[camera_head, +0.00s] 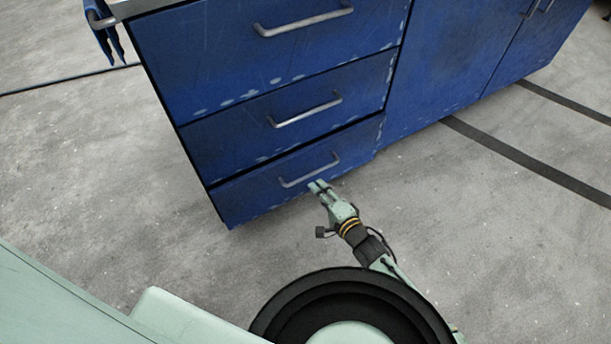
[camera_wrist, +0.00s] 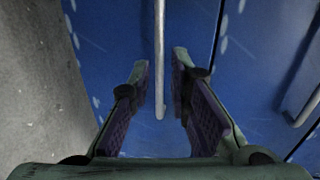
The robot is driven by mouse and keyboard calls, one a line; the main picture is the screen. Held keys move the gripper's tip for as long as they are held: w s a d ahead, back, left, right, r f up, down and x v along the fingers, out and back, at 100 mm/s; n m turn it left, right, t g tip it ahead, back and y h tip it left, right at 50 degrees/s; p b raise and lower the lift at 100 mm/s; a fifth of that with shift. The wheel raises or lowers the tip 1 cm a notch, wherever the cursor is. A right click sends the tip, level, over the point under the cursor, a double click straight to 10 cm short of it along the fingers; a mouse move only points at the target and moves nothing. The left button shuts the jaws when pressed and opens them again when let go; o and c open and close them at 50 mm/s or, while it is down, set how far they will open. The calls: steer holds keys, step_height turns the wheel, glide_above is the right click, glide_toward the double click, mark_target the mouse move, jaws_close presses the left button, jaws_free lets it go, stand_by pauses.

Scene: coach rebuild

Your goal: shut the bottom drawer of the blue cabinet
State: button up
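The blue cabinet (camera_head: 440,65) has a stack of drawers on its left side. The bottom drawer (camera_head: 240,203) has a dark gap along its top edge and appears to stand slightly out from the cabinet front. Its grey bar handle (camera_head: 310,172) also shows in the wrist view (camera_wrist: 159,50). A space shows on both sides of the bar. Whether the fingertips touch the drawer front, I cannot tell.
The middle drawer (camera_head: 220,137) and top drawer (camera_head: 220,60) are above, each with a bar handle. The middle handle (camera_wrist: 302,105) shows at the right in the wrist view. Blue gloves (camera_head: 104,35) hang at the cabinet's left corner. The concrete floor in front is clear.

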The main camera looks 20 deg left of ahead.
mark_target(307, 175)
steer(key=x, duration=0.7)
steer(key=shift+w+a+b, duration=0.15)
steer(key=shift+a+b, duration=0.1)
steer(key=shift+b, duration=0.05)
steer(key=shift+c, duration=0.3)
jaws_close()
